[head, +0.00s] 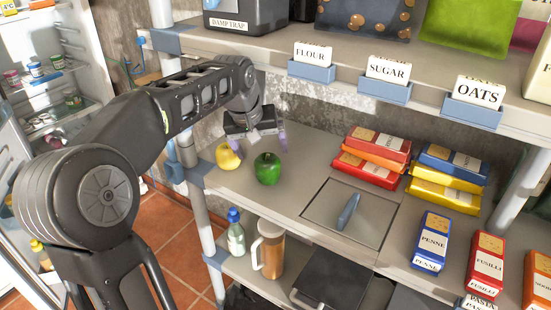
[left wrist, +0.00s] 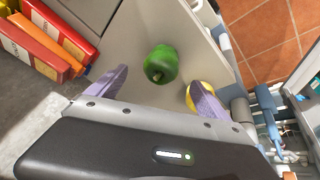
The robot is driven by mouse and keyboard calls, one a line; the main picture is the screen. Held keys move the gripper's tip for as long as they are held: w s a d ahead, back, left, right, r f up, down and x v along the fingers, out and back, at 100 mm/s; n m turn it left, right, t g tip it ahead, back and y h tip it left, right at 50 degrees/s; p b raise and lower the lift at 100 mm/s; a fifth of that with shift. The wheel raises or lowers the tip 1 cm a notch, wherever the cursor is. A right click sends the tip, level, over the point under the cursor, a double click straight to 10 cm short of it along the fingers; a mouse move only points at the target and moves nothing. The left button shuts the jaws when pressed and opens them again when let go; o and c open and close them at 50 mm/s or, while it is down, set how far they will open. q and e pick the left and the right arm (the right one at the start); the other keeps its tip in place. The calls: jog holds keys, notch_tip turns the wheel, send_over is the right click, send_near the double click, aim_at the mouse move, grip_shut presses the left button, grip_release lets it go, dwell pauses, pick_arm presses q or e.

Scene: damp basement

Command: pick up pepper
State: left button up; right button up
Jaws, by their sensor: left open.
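A green pepper (head: 267,168) stands on the middle shelf near its left end. A yellow pear-like fruit (head: 228,156) sits just left of it. My left gripper (head: 254,143) is above and behind the pepper, its fingers spread and apart from it. In the left wrist view the green pepper (left wrist: 160,64) lies ahead of the two purple fingers (left wrist: 158,88), with nothing between them. The yellow fruit (left wrist: 192,95) is partly hidden behind the right finger there. My right gripper is in neither view.
Right of the pepper are a grey panel with a blue handle (head: 348,212) and stacked red and orange boxes (head: 371,158). An upper shelf with labelled bins (head: 311,71) overhangs the back. A bottle and a brown jug (head: 270,250) stand below. A post (head: 203,220) stands at left.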

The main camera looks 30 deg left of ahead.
aim_at(265, 161)
pick_arm(q)
jog(key=shift+x, duration=1.15)
jog(key=p+x, duration=0.1)
jog(key=x, duration=0.3)
jog(key=shift+a+f, duration=0.1)
jog(key=shift+a, duration=0.1)
jog(key=shift+w+f, duration=0.2)
jog(key=shift+f, duration=0.3)
jog(key=shift+c, duration=0.2)
jog(key=c, duration=1.5)
